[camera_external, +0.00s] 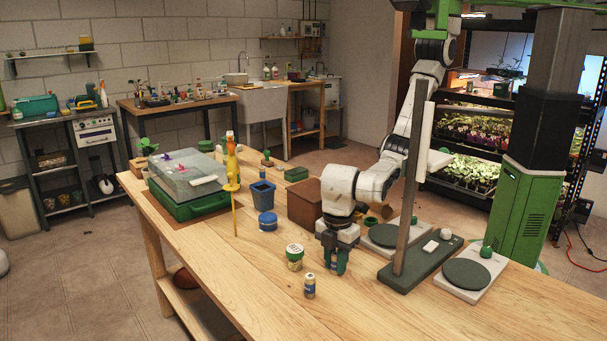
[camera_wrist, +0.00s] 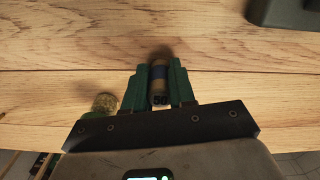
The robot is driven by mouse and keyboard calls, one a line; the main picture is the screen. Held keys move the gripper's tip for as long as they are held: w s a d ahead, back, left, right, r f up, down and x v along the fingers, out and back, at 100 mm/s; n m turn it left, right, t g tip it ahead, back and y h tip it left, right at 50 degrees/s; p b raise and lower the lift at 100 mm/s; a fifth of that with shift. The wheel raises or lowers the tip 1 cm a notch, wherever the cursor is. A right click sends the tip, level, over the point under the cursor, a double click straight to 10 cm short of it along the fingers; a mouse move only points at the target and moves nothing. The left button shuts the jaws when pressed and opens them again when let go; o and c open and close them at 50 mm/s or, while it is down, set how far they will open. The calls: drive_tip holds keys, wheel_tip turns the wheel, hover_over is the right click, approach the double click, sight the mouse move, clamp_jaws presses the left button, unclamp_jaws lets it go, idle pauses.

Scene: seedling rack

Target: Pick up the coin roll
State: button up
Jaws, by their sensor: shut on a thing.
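The coin roll (camera_wrist: 160,74) is a tan cylinder with a blue band and a dark "50" mark, seen in the wrist view. My gripper (camera_wrist: 160,86) has its two green fingers shut on either side of it. In the external view my gripper (camera_external: 336,263) points down low over the wooden table, right of two small containers. The roll is mostly hidden behind the fingers there. I cannot tell whether it touches the table.
A small jar with a green-and-white lid (camera_external: 294,257) and a small labelled bottle (camera_external: 309,286) stand close left of my gripper. A dark stand base (camera_external: 420,268) with a post and a plate (camera_external: 466,275) lie to the right. The front right tabletop is clear.

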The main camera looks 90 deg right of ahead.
sight(335, 253)
clamp_jaws()
drive_tip(key=shift+r, duration=0.1)
wheel_tip(335, 253, up, 10)
drive_tip(key=shift+f+p, duration=0.1)
drive_tip(key=shift+p, duration=0.2)
drive_tip(key=shift+w, duration=0.15)
